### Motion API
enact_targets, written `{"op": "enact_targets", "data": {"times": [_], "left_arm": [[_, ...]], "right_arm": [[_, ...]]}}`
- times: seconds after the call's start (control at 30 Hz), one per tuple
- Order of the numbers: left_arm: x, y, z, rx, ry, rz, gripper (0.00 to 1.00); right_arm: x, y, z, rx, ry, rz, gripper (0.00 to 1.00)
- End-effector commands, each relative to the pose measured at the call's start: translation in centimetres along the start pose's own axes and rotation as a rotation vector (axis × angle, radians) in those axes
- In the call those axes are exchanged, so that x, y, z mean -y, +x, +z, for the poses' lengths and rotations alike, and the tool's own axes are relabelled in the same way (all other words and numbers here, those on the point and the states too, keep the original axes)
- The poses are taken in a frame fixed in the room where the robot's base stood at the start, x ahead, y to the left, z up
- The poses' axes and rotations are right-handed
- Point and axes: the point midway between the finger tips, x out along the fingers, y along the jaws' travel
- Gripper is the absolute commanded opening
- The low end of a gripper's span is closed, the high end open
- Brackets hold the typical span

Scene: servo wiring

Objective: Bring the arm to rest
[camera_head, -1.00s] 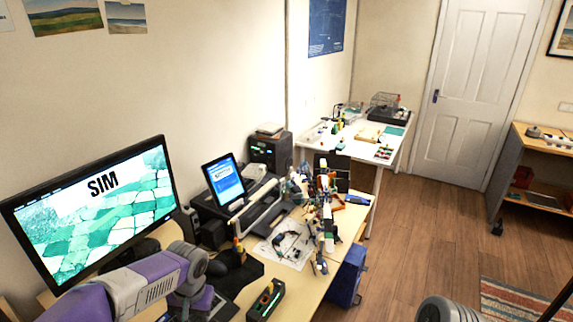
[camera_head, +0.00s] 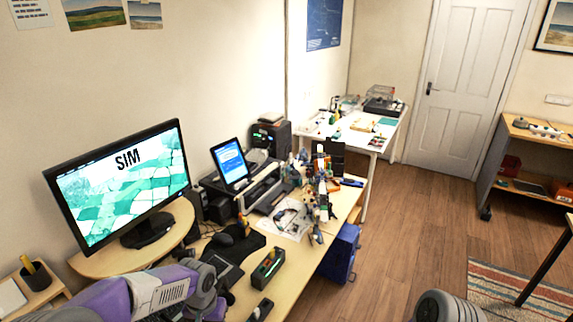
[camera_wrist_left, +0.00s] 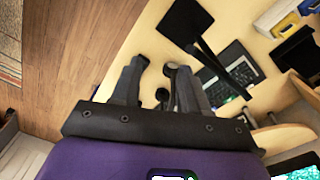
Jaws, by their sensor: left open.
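My left arm (camera_head: 160,290), purple and grey, comes in at the lower left of the head view, over the near end of the desk. Its fingertips cannot be made out there. In the left wrist view my left gripper (camera_wrist_left: 154,68) is open, its two dark fingers apart, with nothing held between them. Behind the fingers are the pale desk top (camera_wrist_left: 145,35) and the wood floor. My right gripper is not in view.
A large monitor (camera_head: 125,185) stands on a raised shelf at the left.

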Motion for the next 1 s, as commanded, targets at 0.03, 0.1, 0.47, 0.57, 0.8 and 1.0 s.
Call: {"op": "enact_targets", "data": {"times": [0.03,0.1,0.47,0.57,0.8,1.0], "left_arm": [[-0.7,1.8,0.4,0.012,0.002,0.030,0.45],[-1.7,4.0,0.9,0.016,0.003,0.073,0.45],[-8.6,17.7,8.4,0.027,-0.125,0.330,0.45],[-9.8,20.6,11.4,0.021,-0.196,0.360,0.45],[-10.5,26.0,16.4,-0.002,-0.314,0.349,0.45],[-10.5,30.7,16.3,-0.005,-0.312,0.349,0.45]], "right_arm": [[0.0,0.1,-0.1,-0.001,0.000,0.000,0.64],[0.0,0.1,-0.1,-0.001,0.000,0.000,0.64],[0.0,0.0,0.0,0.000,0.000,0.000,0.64],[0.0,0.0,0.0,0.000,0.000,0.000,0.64],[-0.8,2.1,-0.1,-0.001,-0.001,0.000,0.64],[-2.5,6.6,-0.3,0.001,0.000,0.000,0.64]]}}
